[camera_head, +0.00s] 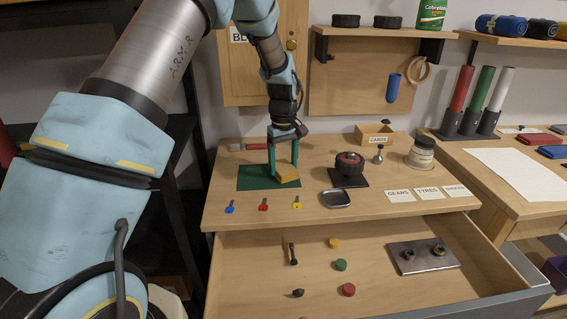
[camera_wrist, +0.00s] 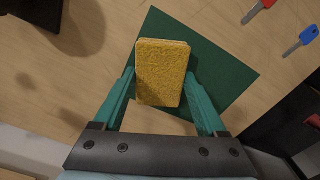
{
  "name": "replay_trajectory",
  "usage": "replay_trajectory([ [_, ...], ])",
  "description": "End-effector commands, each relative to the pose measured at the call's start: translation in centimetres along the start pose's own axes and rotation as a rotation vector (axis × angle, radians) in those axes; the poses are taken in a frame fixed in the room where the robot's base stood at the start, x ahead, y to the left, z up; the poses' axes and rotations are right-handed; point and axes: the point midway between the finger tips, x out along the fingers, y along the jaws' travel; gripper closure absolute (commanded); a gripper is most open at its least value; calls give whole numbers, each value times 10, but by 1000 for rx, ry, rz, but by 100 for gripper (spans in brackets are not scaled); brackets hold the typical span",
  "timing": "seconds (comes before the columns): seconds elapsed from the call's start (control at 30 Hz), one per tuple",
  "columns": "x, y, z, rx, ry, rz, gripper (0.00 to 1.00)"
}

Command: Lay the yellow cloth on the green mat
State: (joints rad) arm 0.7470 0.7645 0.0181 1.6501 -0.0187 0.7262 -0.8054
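The yellow cloth (camera_head: 288,175) is a thick, sponge-like block. In the wrist view the cloth (camera_wrist: 162,72) lies between the two fingertips of my gripper (camera_wrist: 161,76), which meet its left and right sides. The dark green mat (camera_head: 255,178) lies flat on the bench top; in the wrist view the mat (camera_wrist: 222,75) spreads behind the cloth. In the head view the cloth is over the mat's right part, with my gripper (camera_head: 284,172) upright above it. I cannot tell whether the cloth touches the mat. Part of the mat is hidden by the cloth and fingers.
Blue (camera_head: 230,207), red (camera_head: 263,205) and yellow (camera_head: 297,203) keys lie in front of the mat. A metal dish (camera_head: 336,198) and a wheel on a black stand (camera_head: 349,172) are to the right. A red-handled brush (camera_head: 245,147) lies behind. An open drawer with small parts is below.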

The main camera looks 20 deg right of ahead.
Motion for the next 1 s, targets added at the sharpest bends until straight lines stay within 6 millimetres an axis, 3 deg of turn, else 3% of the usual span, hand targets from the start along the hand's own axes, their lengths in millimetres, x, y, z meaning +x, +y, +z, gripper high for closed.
replay_trajectory([
  [0.23, 0, 0, 0, 0, 0, 0, 0],
  [0.57, -6, 0, 0, 0, 1, 1, 0],
  [1.0, -89, 1, 0, 0, 3, 4, 0],
])
